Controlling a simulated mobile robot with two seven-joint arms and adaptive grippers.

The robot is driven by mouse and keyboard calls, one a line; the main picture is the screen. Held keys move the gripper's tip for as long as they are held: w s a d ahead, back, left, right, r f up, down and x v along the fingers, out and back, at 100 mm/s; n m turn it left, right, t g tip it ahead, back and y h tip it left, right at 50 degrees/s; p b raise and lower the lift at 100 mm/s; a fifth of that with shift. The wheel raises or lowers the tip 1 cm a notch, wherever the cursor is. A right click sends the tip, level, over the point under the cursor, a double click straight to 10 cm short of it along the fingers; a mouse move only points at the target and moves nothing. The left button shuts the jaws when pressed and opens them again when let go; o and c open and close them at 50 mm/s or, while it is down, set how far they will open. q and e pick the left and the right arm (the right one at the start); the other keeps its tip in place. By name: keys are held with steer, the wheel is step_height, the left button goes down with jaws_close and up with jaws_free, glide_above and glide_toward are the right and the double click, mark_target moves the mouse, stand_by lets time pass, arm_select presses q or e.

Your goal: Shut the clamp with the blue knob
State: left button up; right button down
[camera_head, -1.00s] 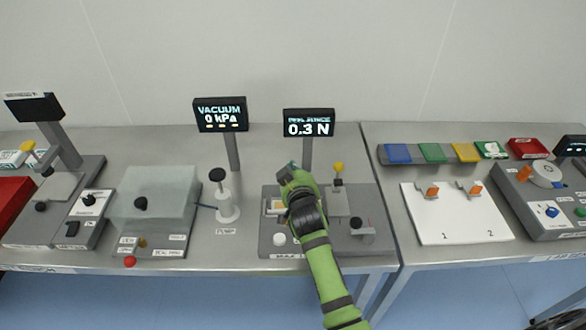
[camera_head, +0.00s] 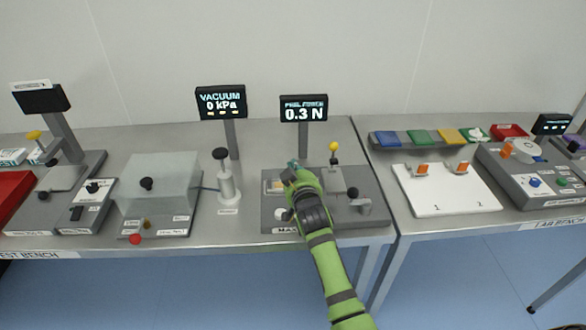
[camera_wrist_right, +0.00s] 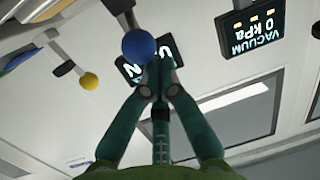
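In the right wrist view, the blue knob (camera_wrist_right: 138,44) sits on the end of a grey lever (camera_wrist_right: 118,6). The fingers of my right gripper (camera_wrist_right: 160,74) meet at their tips right beside the knob, with nothing visible between them. I cannot tell whether they touch the knob. In the head view my right gripper (camera_head: 293,166) is over the left part of the grey peel force station (camera_head: 276,228). The gripper and arm hide the blue knob and most of its clamp there. A yellow knob on a second lever (camera_head: 334,147) stands upright to the right. My left gripper is not in view.
The peel force display (camera_head: 303,108) stands just behind the station. A black knob (camera_head: 353,192) is on the station's right. A white hand pump (camera_head: 228,184) and clear-lidded box (camera_head: 158,185) stand left. A white board (camera_head: 440,196) lies on the right bench.

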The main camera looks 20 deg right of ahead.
steer(key=shift+s+a+f, duration=0.2)
steer(key=shift+a+f, duration=0.05)
steer(key=shift+f, duration=0.5)
steer(key=shift+s, duration=0.2)
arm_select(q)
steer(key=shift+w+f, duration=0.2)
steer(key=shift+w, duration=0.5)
arm_select(e)
steer(key=shift+f, duration=0.15)
